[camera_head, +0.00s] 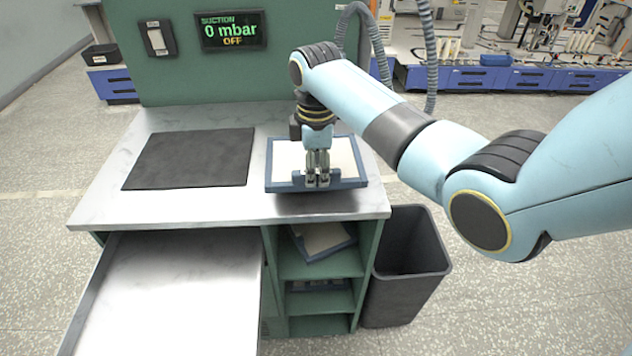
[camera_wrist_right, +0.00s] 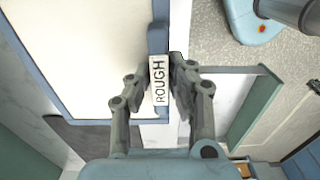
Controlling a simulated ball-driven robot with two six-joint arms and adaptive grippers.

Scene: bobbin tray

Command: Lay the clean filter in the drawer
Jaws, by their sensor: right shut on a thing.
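A clean-looking filter (camera_head: 345,158), with a pale sheet in a blue frame, is over the right part of the bench top. My right gripper (camera_head: 318,180) points down and is shut on the middle of its near frame edge. Its near edge casts a shadow, so it seems slightly off the bench. In the right wrist view the filter (camera_wrist_right: 75,45) shows a white label reading ROUGH between the fingers. The drawer (camera_head: 165,300) at the front left is pulled out, and its visible floor is bare. My left gripper is not in view.
A dark mat (camera_head: 190,158) lies empty on the bench (camera_head: 240,205). A second, greyer filter (camera_head: 322,240) leans tilted in the shelf below. A black bin (camera_head: 405,285) stands to the right. The panel display (camera_head: 231,31) reads suction 0 mbar, OFF, beside a switch (camera_head: 156,38).

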